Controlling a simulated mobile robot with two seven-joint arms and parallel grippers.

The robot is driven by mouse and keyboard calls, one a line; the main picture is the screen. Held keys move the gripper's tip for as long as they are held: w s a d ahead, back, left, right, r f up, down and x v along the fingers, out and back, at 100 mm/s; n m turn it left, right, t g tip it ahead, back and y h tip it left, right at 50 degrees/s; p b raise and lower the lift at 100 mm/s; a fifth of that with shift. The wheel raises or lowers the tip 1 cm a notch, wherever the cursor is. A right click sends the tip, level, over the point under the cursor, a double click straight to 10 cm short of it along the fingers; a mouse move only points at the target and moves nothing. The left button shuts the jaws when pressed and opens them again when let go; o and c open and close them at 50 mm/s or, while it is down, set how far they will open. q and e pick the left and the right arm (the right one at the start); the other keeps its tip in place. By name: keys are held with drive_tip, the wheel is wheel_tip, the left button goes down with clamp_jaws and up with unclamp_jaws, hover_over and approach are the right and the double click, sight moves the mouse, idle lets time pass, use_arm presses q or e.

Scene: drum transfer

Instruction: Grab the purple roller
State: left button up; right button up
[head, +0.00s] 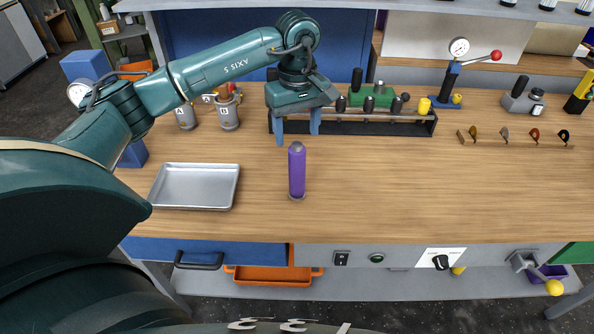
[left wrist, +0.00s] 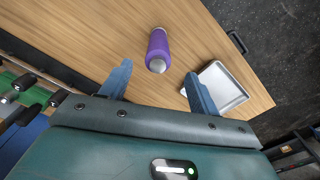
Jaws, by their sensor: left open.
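The purple roller (head: 297,172) stands upright on the wooden table in the head view, with a grey cap on top and a grey base. It also shows in the left wrist view (left wrist: 158,46), between and beyond the two fingertips. My left gripper (head: 297,140) is open and empty, its blue fingers pointing down. In the head view the fingers are just above and behind the roller's top. They do not appear to touch it; the exact gap is hard to tell. In the left wrist view the fingers (left wrist: 158,78) are wide apart. My right gripper is not in view.
An empty silver tray (head: 195,206) lies left of the roller. A dark rack (head: 420,129) with several rollers stands behind the gripper. Grey canisters (head: 228,118) stand at the back left. The table right of the roller is clear up to a wooden hook rail (head: 515,143).

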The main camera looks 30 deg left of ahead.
sight(297, 144)
use_arm(q)
drive_tip(key=f, duration=0.3)
drive_tip(key=f+p, duration=0.1)
drive_tip(key=f, duration=0.3)
drive_tip(key=shift+w+a+f+p, duration=0.15)
drive_tip(key=shift+w+f+p, duration=0.05)
drive_tip(key=shift+f+p, duration=0.1)
drive_tip(key=shift+r, duration=0.1)
clamp_jaws()
idle(0.3)
